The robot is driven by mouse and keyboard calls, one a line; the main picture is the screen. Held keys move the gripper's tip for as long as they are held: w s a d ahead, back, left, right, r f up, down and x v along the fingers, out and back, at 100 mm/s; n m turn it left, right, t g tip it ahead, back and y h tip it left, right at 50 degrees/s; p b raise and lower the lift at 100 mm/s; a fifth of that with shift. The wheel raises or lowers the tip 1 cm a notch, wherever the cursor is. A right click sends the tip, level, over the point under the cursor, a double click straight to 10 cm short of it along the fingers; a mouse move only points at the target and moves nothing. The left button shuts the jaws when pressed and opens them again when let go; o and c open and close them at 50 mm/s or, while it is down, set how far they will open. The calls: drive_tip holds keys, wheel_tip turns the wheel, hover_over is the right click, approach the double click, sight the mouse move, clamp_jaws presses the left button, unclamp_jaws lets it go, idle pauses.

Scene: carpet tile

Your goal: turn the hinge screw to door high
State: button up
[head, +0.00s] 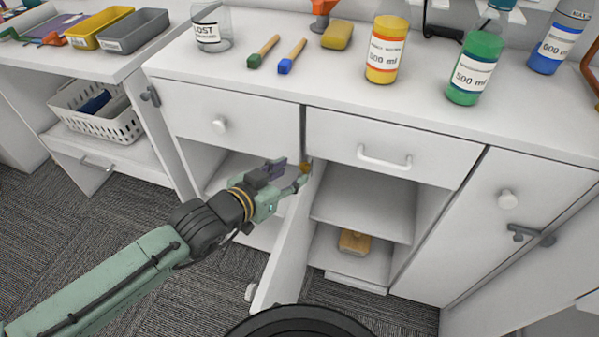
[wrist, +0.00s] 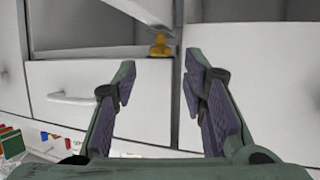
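The hinge screw (head: 305,168) is a small brass-yellow knob at the top of the open cabinet door (head: 286,245), just below the drawer row. It also shows in the wrist view, as a yellow knob (wrist: 160,46) at the upper middle, ahead of the gap between my fingers. My gripper (head: 289,176) is just left of the screw in the head view. In the wrist view my gripper (wrist: 160,66) is open, with its two purple-padded fingers well apart and nothing between them. The screw appears apart from both fingers. The door stands swung outward.
A wooden block (head: 354,242) lies inside the open cabinet. A drawer with a bar handle (head: 385,158) is right of the screw; a drawer with a round knob (head: 219,125) is left. Bottles, brushes and a sponge (head: 337,36) stand on the countertop (head: 270,84) above.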

sight(304, 166)
drive_tip(key=shift+x, duration=2.3)
drive_tip(key=shift+w, duration=0.1)
drive_tip(key=shift+c, duration=0.6)
clamp_jaws()
